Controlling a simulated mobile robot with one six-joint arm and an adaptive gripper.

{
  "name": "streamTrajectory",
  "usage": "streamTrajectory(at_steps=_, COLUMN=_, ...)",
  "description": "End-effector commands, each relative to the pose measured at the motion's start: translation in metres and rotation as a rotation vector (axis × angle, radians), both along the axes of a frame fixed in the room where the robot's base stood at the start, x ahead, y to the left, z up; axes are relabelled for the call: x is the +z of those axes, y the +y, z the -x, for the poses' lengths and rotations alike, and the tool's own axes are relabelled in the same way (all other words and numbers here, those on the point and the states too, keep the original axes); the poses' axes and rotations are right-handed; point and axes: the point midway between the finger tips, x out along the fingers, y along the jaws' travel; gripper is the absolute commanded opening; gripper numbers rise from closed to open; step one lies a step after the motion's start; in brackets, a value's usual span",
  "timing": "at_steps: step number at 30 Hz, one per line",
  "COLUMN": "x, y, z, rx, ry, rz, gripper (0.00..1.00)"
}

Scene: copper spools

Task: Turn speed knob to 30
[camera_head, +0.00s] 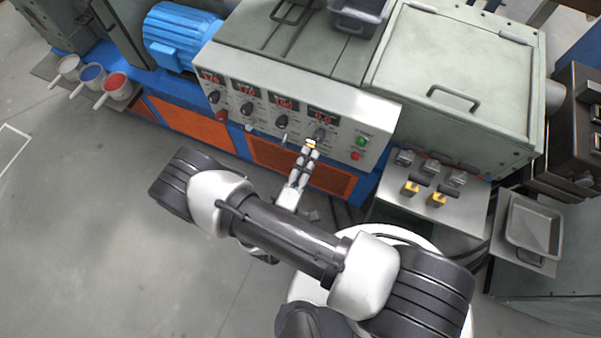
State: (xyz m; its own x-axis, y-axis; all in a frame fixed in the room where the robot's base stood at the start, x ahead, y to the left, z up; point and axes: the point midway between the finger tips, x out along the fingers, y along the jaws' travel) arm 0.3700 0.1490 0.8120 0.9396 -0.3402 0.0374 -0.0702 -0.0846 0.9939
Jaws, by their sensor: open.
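The control panel (385,115) is a pale face with several red digital displays and dark knobs in a row. The rightmost knob (319,133) sits under the rightmost display (321,113), which seems to read 0.0; the printed labels are too small to read. My gripper (311,144) is open, with its yellow-tipped fingers just below and slightly left of this knob in the picture. Whether the fingertips touch the knob or straddle it cannot be told from this view.
Three other knobs, including one (281,122), lie to the left. A green button (362,141) and a red button (355,155) are close on the right. A small bench (395,205) with switches stands right of my arm. Open floor (120,240) lies to the left.

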Motion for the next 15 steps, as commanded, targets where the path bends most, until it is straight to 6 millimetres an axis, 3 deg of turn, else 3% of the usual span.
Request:
streamTrajectory(at_steps=6, x=-0.001, y=0.013, z=0.032, rx=0.004, ry=-0.001, rz=-0.001, gripper=0.49)
streamTrajectory(at_steps=15, x=-0.002, y=0.016, z=0.045, rx=-0.001, ry=0.0, rz=-0.001, gripper=0.49)
